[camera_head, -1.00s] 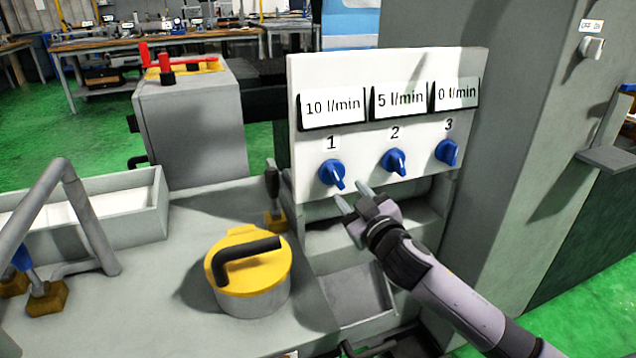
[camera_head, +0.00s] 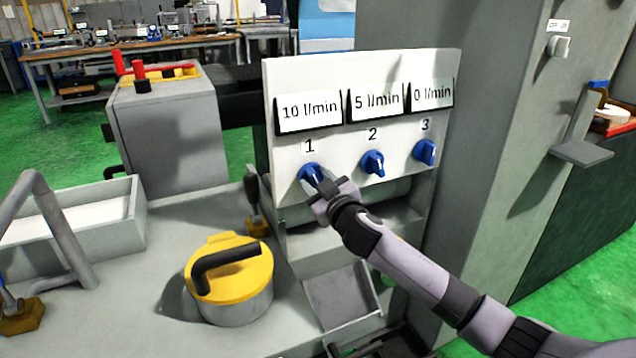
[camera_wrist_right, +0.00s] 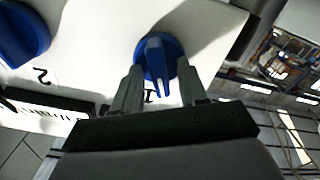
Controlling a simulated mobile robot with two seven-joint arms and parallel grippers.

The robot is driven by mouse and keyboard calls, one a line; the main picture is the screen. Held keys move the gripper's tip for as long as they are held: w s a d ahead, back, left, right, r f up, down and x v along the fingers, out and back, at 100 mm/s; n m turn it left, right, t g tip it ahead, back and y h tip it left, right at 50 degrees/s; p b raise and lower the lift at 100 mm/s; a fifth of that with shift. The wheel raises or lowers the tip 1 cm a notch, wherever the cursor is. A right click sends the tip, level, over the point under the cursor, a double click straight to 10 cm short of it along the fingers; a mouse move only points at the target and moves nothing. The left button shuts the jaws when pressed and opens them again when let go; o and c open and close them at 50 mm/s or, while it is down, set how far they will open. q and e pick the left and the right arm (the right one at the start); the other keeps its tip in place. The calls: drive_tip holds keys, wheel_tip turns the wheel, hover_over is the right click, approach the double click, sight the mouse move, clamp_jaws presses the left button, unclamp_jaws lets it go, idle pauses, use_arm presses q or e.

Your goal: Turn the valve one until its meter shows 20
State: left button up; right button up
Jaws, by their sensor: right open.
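The blue valve one (camera_head: 308,174) is on the white panel (camera_head: 290,77) under the label 1. Its meter (camera_head: 309,111) shows 10 l/min. My right gripper (camera_head: 318,187) is open at valve one and hides part of it in the head view. In the right wrist view, valve one (camera_wrist_right: 158,58) lies between the two fingers of my right gripper (camera_wrist_right: 158,85), with its raised handle pointing into the gap. A gap shows on both sides of the handle. My left gripper is not in view.
Valve two (camera_head: 372,163) with a 5 l/min meter (camera_head: 376,101) and valve three (camera_head: 425,152) with a 0 l/min meter (camera_head: 432,94) are to the right. A yellow-lidded pot (camera_head: 240,285) and a grey tray (camera_head: 128,222) stand at left.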

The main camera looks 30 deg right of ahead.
clamp_jaws()
drive_tip(key=shift+n, duration=0.4)
drive_tip(key=shift+n+p, duration=0.45)
drive_tip(key=shift+n, duration=0.15)
drive_tip(key=n, duration=0.2)
drive_tip(key=shift+n+p, duration=0.3)
drive_tip(key=shift+p, duration=0.1)
drive_tip(key=shift+f+n, duration=0.15)
drive_tip(key=shift+n, duration=0.65)
